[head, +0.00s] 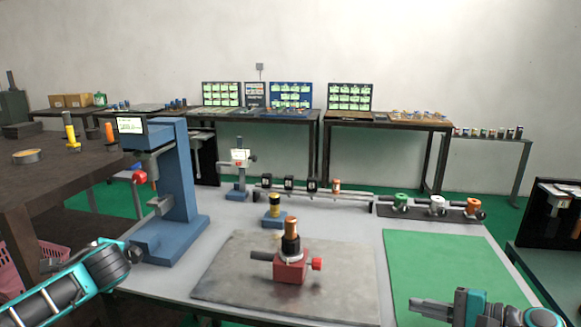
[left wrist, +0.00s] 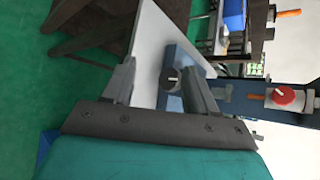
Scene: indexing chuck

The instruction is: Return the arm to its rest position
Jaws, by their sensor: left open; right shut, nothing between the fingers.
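My right gripper (head: 418,305) shows at the lower right of the head view, shut and empty, over the front of the green mat (head: 440,262). My left arm (head: 80,280) comes in at the lower left of the head view; its fingers cannot be made out there. In the left wrist view my left gripper (left wrist: 156,60) has its two fingers apart with nothing held. The red chuck (head: 290,266) sits on the grey mat (head: 225,272), with a dark and copper-coloured cylinder (head: 291,236) upright on it. Both grippers are apart from the chuck.
A blue press (head: 172,190) stands at the bench's left, close to my left arm. A rail with small fixtures (head: 312,187) runs along the back. Green, white and orange parts (head: 437,205) stand at back right. A brown table (head: 60,170) is at far left.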

